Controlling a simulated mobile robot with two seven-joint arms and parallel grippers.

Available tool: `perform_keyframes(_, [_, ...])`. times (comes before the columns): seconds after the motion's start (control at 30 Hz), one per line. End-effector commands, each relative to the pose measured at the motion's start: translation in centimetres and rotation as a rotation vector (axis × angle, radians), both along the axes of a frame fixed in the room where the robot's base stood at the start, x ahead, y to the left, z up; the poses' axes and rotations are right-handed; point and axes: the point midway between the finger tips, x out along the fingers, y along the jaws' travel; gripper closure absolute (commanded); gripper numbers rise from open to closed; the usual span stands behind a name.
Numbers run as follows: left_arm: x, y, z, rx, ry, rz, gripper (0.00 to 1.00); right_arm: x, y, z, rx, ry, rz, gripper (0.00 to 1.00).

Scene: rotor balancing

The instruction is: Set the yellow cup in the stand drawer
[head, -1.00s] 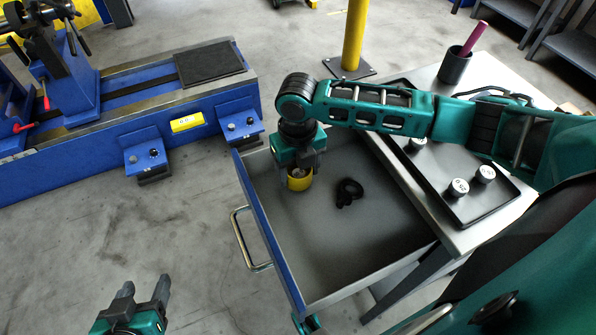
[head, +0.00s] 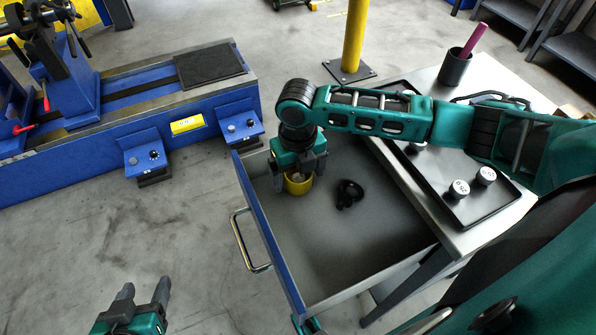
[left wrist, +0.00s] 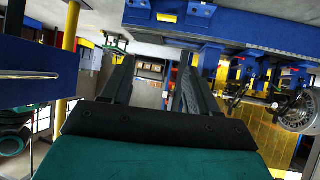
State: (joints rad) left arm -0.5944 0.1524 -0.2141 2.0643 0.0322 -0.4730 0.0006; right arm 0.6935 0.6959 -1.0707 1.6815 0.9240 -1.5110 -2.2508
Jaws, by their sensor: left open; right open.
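The yellow cup (head: 299,184) stands in the far left part of the open stand drawer (head: 340,255), with something pale inside it. My right gripper (head: 299,179) is directly over the cup, its fingers spread around the cup's sides. Whether a finger touches the cup I cannot tell. My left gripper (head: 143,293) is open and empty, over the floor at the bottom left of the head view. Its two dark fingers (left wrist: 155,85) show in the left wrist view with nothing between them.
A black object (head: 348,193) lies in the drawer right of the cup. The stand top holds a black tray (head: 480,212) with several labelled weights and a dark cup (head: 455,68) with a magenta stick. A blue machine bed (head: 75,160) stands at left.

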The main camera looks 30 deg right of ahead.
Motion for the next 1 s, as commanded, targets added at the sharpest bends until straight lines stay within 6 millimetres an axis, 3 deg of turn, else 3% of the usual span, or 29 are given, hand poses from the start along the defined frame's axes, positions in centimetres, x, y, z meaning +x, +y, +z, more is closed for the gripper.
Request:
perform_keyframes(0.4, [-0.5, 0.7, 1.1, 0.013, 0.003, 0.011, 0.40, 0.1, 0.0, 8.1, 0.001, -0.005, 0.000, 0.10])
perform_keyframes(0.6, [-0.7, 1.3, 1.0, 0.020, 0.006, 0.025, 0.40, 0.1, 0.0, 11.1, 0.001, -0.002, -0.001, 0.10])
perform_keyframes(1.0, [-0.6, 1.3, 1.1, 0.021, 0.003, 0.027, 0.40, 0.1, 0.0, 12.1, 0.000, -0.001, -0.001, 0.10])
